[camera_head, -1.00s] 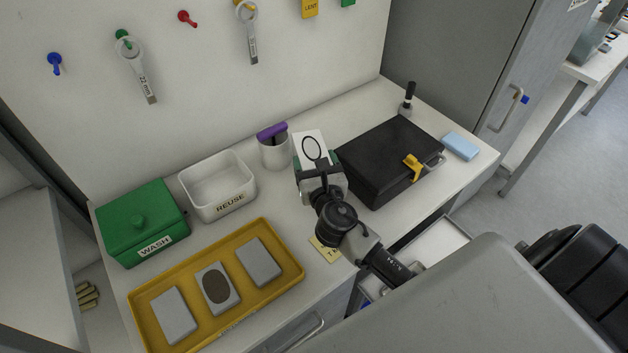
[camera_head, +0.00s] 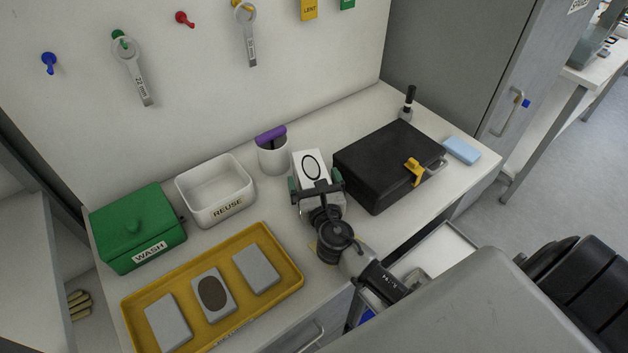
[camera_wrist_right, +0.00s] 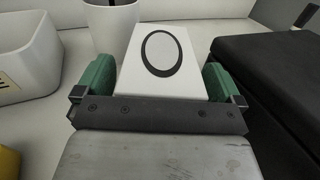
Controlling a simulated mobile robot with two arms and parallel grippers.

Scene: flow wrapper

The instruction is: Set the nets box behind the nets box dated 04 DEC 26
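A white box (camera_head: 309,166) with a black oval ring on its face is between the green-padded fingers of my right gripper (camera_head: 316,186). In the right wrist view the box (camera_wrist_right: 163,60) sits between both pads of the gripper (camera_wrist_right: 158,85), which look shut on its sides. I cannot tell whether its lower end touches the worktop. No writing or date shows on its visible face, so I cannot tell which nets box it is. I make out no other nets box and no 04 DEC 26 date. My left gripper is not in view.
A black case (camera_head: 388,165) with a yellow latch stands right of the box. A white cup (camera_head: 273,158), REUSE bin (camera_head: 222,208), green WASH box (camera_head: 135,225) and yellow tray (camera_head: 284,292) are left. The worktop (camera_head: 340,118) is clear behind the box.

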